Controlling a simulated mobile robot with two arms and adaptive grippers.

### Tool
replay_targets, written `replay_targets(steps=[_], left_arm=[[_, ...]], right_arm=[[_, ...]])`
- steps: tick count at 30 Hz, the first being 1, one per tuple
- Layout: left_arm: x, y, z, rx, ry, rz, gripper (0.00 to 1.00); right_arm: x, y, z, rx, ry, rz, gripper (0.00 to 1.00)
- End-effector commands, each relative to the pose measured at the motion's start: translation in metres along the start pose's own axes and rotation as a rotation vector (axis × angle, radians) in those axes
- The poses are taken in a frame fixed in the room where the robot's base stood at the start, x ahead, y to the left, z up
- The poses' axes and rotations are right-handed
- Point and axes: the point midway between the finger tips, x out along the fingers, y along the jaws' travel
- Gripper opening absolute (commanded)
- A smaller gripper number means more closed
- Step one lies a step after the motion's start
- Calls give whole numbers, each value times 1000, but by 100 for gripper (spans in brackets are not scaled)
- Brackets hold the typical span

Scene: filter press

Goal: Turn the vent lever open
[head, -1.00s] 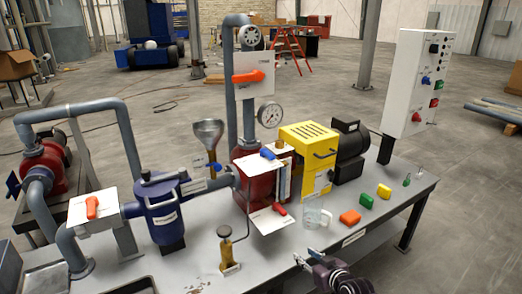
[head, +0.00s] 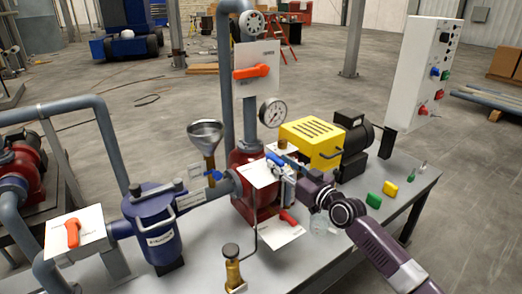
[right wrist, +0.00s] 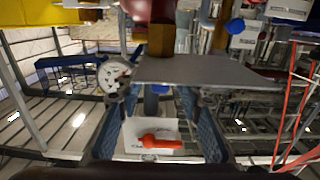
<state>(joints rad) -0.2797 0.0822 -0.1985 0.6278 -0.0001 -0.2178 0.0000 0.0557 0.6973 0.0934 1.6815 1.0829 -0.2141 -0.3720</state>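A blue lever (head: 277,160) sits on a white plate on top of the red vessel (head: 245,192) in the head view. No label is readable, so I cannot tell for sure that it is the vent lever. My right gripper (head: 287,168) is right at this lever from the right and partly covers it. In the right wrist view, its two fingers (right wrist: 158,125) stand apart with a gap between them. A brass fitting (right wrist: 161,40) and a grey plate edge (right wrist: 205,72) lie beyond them. Whether a finger touches the lever is unclear. My left gripper is out of view.
An orange lever (head: 257,71) on an upright panel, a gauge (head: 272,112) and a funnel (head: 205,133) stand around the vessel. A red lever (head: 288,217) sits below.

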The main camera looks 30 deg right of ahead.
Motion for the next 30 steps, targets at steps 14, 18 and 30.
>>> replay_targets(steps=[14,18,30], left_arm=[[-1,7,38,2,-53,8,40],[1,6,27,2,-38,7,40],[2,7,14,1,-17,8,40]], right_arm=[[57,0,0,1,1,1,33],[70,0,1,1,0,1,33],[76,0,1,-1,-1,0,33]])
